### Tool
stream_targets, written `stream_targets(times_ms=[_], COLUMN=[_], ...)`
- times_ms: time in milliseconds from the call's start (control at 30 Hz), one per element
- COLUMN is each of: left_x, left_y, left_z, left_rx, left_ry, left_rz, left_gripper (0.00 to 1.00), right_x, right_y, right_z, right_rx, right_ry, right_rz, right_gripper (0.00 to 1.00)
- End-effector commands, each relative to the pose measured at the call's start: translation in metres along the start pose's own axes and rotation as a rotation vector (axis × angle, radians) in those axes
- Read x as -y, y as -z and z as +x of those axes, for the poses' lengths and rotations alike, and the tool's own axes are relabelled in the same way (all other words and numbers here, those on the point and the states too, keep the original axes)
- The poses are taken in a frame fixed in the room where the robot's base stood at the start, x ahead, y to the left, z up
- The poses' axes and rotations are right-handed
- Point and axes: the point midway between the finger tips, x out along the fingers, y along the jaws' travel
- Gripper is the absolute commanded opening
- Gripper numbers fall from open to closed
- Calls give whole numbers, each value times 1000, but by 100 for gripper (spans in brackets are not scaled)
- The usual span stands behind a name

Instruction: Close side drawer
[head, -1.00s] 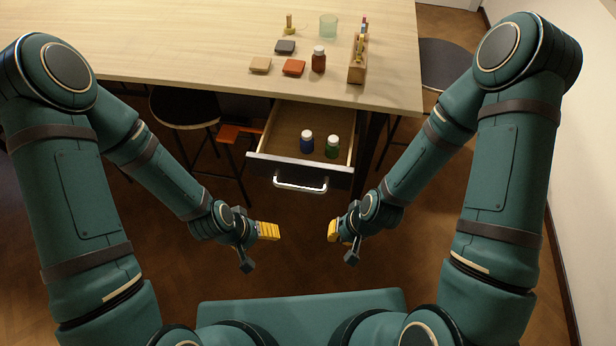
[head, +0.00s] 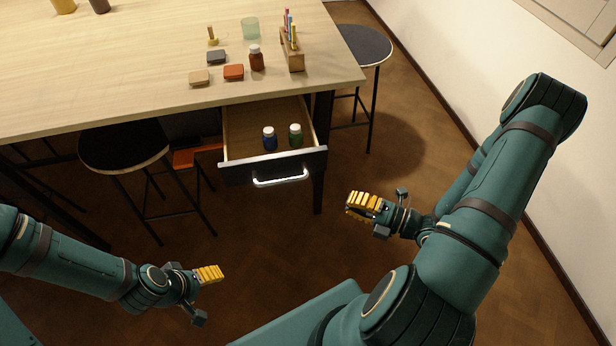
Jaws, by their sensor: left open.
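The side drawer (head: 273,167) under the table is pulled out, with a dark front and a pale bar handle (head: 281,178). A blue-bodied jar (head: 269,139) and a green-bodied jar (head: 295,136), both white-capped, stand inside it. My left gripper (head: 212,274) is open and empty, below and left of the handle, apart from it. My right gripper (head: 364,204) is to the right of the drawer and lower than its front, apart from it. It holds nothing that I can see, and its finger gap is unclear.
The wooden table (head: 130,70) bears a red-brown jar (head: 256,58), a pencil holder (head: 292,55), a glass (head: 250,28) and small blocks. One stool (head: 123,145) stands left of the drawer, another (head: 362,45) at the right. Floor before the drawer is clear.

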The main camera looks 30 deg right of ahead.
Motion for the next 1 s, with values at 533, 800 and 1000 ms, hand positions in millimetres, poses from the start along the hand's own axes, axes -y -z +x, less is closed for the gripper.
stream_targets(times_ms=[533,800,1000], left_x=[4,7,9], left_y=[1,2,3], left_z=[11,20,25], left_rx=[-5,-9,-12], left_ry=[0,0,0], left_rz=[2,2,2], left_gripper=[67,67,67], right_x=[-2,-2,-2], right_y=[-29,-40,-60], right_z=[40,89,103], right_rx=[125,126,128], right_ry=[-35,-33,-32], right_rz=[64,60,60], right_gripper=[0,0,0])
